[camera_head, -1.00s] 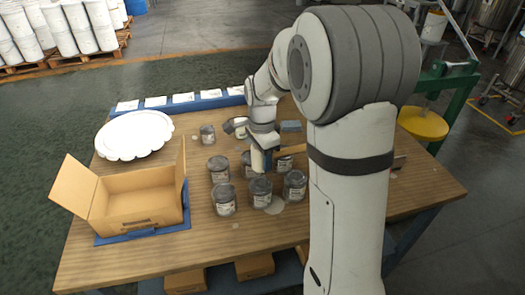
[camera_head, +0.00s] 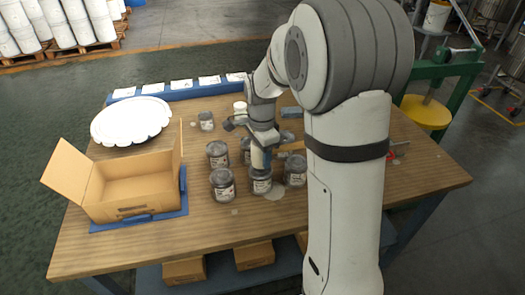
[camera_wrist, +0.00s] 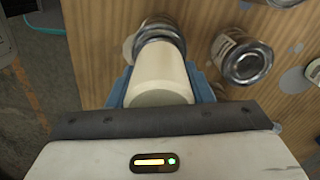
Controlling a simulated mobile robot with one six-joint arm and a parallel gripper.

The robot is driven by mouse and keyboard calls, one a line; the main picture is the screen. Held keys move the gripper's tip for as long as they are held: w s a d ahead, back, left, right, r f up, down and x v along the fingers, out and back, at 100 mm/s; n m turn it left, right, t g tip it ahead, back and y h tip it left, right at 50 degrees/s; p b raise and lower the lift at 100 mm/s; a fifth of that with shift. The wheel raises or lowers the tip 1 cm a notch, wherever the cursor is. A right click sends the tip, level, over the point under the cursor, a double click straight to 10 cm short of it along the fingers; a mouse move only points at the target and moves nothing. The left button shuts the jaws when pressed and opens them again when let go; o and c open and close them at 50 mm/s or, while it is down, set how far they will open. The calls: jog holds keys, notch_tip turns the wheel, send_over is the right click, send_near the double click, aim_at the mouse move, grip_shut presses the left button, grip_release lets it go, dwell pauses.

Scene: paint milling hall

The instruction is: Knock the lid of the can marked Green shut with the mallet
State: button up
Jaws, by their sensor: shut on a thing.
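My gripper (camera_head: 261,152) points down over the front row of cans, its blue fingers shut on a cream cylindrical part of the mallet (camera_wrist: 160,75). The mallet's lower end is at the top of the middle front can (camera_head: 261,187); this can (camera_wrist: 160,28) is partly covered by the mallet in the wrist view. I cannot tell whether they touch. Grey cans stand left (camera_head: 222,184) and right (camera_head: 295,172) of it. The labels are too small to read, so I cannot tell which says Green.
More cans stand behind, one at the left (camera_head: 218,153) and one farther back (camera_head: 207,121). An open cardboard box (camera_head: 135,205) and a white scalloped tray (camera_head: 130,122) are at the left. A blue strip with white cards (camera_head: 180,86) lines the back. The front table edge is clear.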

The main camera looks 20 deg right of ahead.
notch_tip(320, 180, down, 2)
jog(key=shift+f+b, duration=0.15)
jog(key=shift+b, duration=0.45)
notch_tip(320, 180, up, 7)
jog(key=p, duration=0.5)
jog(key=shift+f, duration=0.15)
jog(key=shift+f, duration=0.1)
jog(key=shift+f+b, duration=0.55)
jog(key=shift+f, duration=0.2)
notch_tip(320, 180, down, 5)
jog(key=b, duration=0.3)
jog(key=shift+b, duration=0.3)
